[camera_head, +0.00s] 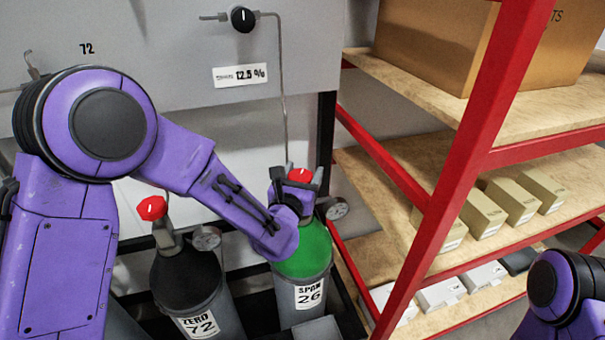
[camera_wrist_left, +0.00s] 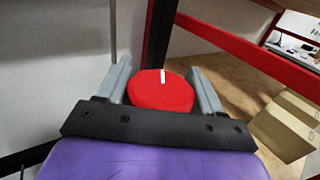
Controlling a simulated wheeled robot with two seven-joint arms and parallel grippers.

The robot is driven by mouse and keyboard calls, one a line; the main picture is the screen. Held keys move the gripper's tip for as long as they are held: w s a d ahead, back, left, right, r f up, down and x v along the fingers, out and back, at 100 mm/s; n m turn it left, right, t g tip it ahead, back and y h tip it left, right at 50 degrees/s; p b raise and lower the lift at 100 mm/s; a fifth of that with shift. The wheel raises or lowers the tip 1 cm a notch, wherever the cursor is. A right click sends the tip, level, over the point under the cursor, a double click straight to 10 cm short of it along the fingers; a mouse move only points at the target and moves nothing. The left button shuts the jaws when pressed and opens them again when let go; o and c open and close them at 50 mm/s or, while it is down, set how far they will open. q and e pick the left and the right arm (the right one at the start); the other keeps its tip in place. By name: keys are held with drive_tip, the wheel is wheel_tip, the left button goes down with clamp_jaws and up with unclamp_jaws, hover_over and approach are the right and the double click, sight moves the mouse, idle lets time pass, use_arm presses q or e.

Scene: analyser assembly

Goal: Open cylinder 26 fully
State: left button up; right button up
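Cylinder 26 (camera_head: 308,262) is grey with a green shoulder and a label reading "SPAN 26". It stands upright on the right of the cylinder pair. Its red valve knob (camera_head: 300,176) also shows in the left wrist view (camera_wrist_left: 161,92), with a white mark near its far edge. My left gripper (camera_head: 296,184) is at this knob, with one grey finger on each side of it. Narrow gaps seem to show between fingers and knob, so I see no clear grip. My right arm (camera_head: 560,290) shows at the lower right corner; its gripper is out of view.
Cylinder 72 (camera_head: 190,285), labelled "ZERO 72", stands left with a red knob (camera_head: 150,208). A gauge (camera_head: 336,209) sits right of cylinder 26. A red-framed shelf (camera_head: 440,190) with boxes is close on the right. A grey panel with a black dial (camera_head: 243,19) is behind.

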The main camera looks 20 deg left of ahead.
use_arm(q)
drive_tip(key=shift+y, duration=0.3)
drive_tip(key=n+y+b, duration=0.2)
drive_tip(key=y, duration=0.1)
drive_tip(key=n+y+b, duration=0.1)
drive_tip(key=y, duration=0.1)
drive_tip(key=shift+a+f+n+g, duration=0.3)
drive_tip(key=shift+g, duration=0.1)
drive_tip(key=n+g+y+b, duration=0.1)
drive_tip(key=y, duration=0.1)
drive_tip(key=n+g+y+b, duration=0.1)
drive_tip(key=n+y+b, duration=0.1)
drive_tip(key=n+g+y+b, duration=0.1)
drive_tip(key=y, duration=0.1)
drive_tip(key=shift+s+a+n+g, duration=0.25)
drive_tip(key=shift+a+n+g, duration=0.05)
drive_tip(key=n+g+y+b, duration=0.2)
drive_tip(key=shift+s+a+g+y+b, duration=0.1)
drive_tip(key=shift+s+g+y+b, duration=0.05)
drive_tip(key=shift+g+y+b, duration=0.15)
drive_tip(key=shift+s+a+r+n+g+y+b, duration=0.1)
drive_tip(key=shift+n+g+y+b, duration=0.35)
drive_tip(key=shift+n+g, duration=0.2)
drive_tip(key=shift+s+r+n+g+y+b, duration=0.1)
drive_tip(key=shift+n+g+y+b, duration=0.2)
drive_tip(key=shift+n+g+y, duration=0.35)
drive_tip(key=shift+g, duration=0.3)
drive_tip(key=shift+r, duration=0.1)
drive_tip(key=o, duration=0.9)
drive_tip(key=shift+o, duration=0.2)
